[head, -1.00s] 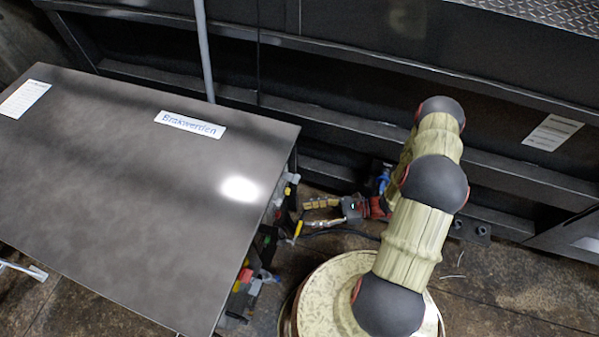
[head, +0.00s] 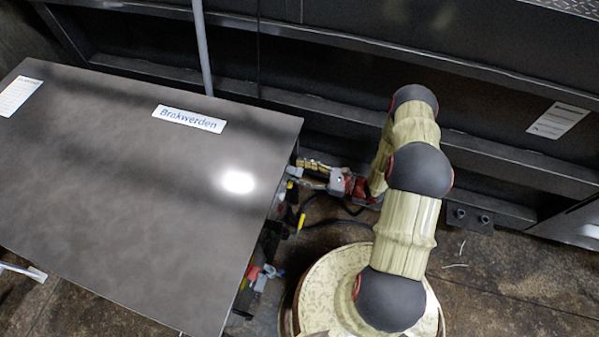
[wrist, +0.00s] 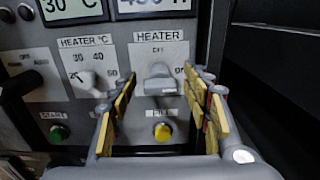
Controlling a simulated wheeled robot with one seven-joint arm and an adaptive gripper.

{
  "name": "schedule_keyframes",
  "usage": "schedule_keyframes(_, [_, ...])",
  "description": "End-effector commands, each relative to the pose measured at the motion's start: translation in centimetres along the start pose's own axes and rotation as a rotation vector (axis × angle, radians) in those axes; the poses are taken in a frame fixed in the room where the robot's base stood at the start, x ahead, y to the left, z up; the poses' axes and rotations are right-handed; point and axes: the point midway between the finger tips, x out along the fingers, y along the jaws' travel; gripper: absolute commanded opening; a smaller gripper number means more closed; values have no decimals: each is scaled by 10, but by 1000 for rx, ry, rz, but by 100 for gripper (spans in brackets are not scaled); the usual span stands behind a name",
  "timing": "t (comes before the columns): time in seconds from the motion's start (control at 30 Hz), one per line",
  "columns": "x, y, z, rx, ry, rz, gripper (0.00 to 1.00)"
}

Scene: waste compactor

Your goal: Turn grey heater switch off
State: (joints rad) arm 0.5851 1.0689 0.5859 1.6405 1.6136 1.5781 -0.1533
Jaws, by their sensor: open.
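In the head view my gripper (head: 304,172) is at the right side of the cabinet. The switch is hidden there.
A white temperature knob (wrist: 90,84) is left of the switch. A yellow button (wrist: 162,132) is below it and a green button (wrist: 58,133) is at lower left. A black handle (wrist: 18,88) juts out at far left. The cabinet top (head: 130,200) overhangs the panel.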

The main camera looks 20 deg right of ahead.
Motion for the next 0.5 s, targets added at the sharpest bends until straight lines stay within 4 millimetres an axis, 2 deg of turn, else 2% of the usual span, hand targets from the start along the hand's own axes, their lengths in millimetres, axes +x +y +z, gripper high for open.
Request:
schedule_keyframes(0.37, [7, 0, 0, 0, 0, 0, 48])
schedule_keyframes(0.5, [7, 0, 0, 0, 0, 0, 41])
